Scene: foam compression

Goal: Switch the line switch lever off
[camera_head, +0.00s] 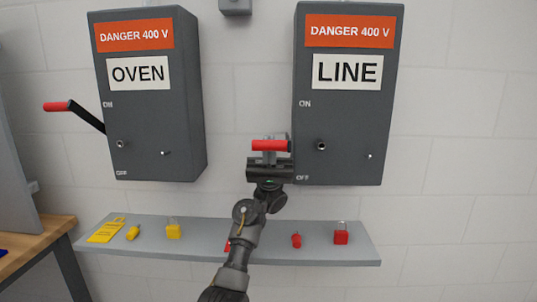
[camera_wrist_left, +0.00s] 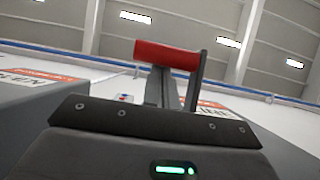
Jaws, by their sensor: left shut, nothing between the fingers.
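The LINE switch box (camera_head: 348,125) is a dark grey box on the wall, with ON marked above OFF at its left edge. Its lever has a red handle (camera_head: 270,145) out to the box's left, at a height between the two marks and nearer OFF. My left gripper (camera_head: 269,158) is shut and empty, just below and in front of the handle, overlapping it in view. In the left wrist view the red handle (camera_wrist_left: 168,53) and its dark arm (camera_wrist_left: 196,78) show beyond my fingers (camera_wrist_left: 158,88). I cannot tell whether they touch. My right gripper is not in view.
The OVEN box (camera_head: 150,110) hangs to the left, its red-handled lever (camera_head: 57,106) sticking out left and upward. A grey shelf (camera_head: 340,257) below carries yellow tag (camera_head: 106,230), yellow padlock (camera_head: 173,230) and red padlock (camera_head: 341,235). A wooden bench (camera_head: 35,240) stands at left.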

